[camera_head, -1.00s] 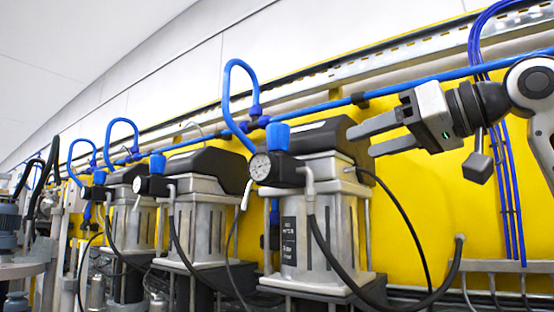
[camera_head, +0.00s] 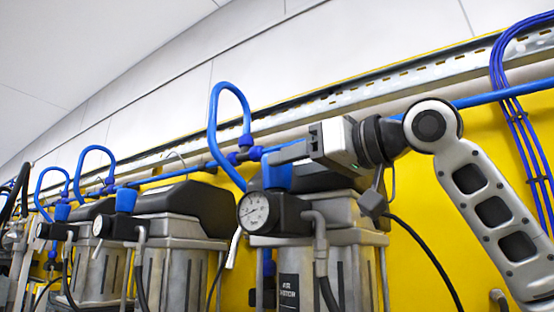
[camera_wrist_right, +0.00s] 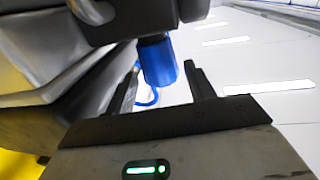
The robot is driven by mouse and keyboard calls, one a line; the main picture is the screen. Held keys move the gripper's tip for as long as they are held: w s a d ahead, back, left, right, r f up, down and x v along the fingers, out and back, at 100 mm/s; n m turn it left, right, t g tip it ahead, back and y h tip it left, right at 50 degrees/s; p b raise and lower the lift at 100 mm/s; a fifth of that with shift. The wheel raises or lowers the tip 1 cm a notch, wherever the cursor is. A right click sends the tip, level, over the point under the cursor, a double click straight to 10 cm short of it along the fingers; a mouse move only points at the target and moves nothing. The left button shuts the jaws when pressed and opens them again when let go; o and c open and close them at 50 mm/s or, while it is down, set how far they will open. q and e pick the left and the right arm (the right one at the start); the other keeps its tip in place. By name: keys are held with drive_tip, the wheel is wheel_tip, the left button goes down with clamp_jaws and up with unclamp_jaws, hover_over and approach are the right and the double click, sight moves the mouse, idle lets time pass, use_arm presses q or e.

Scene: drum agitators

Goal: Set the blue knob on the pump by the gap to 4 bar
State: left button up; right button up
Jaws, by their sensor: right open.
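The blue knob (camera_head: 277,176) stands upright on the dark regulator block of the nearest pump (camera_head: 300,265), with bare yellow wall to the pump's right. A round white gauge (camera_head: 254,212) faces out below the knob; its exact reading is too small to tell. My right gripper (camera_head: 277,157) is open at the knob's top, reaching in from the right; one finger shows clearly and the other is mostly hidden. In the right wrist view the knob (camera_wrist_right: 158,62) shows between the two fingers, beyond their tips or level with them; I cannot tell whether they touch it. My left gripper is out of view.
More pumps with blue knobs (camera_head: 126,200) and gauges stand in a row to the left. A blue hose loop (camera_head: 213,110) rises just behind the knob. A blue pipe (camera_head: 470,102) and metal rail run along the wall. A dark pump cover (camera_head: 320,178) lies close beneath my gripper.

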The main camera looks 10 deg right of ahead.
sight(289, 167)
drive_tip(key=shift+p+x, duration=0.5)
drive_tip(key=shift+x, duration=1.75)
drive_tip(key=c, duration=0.7)
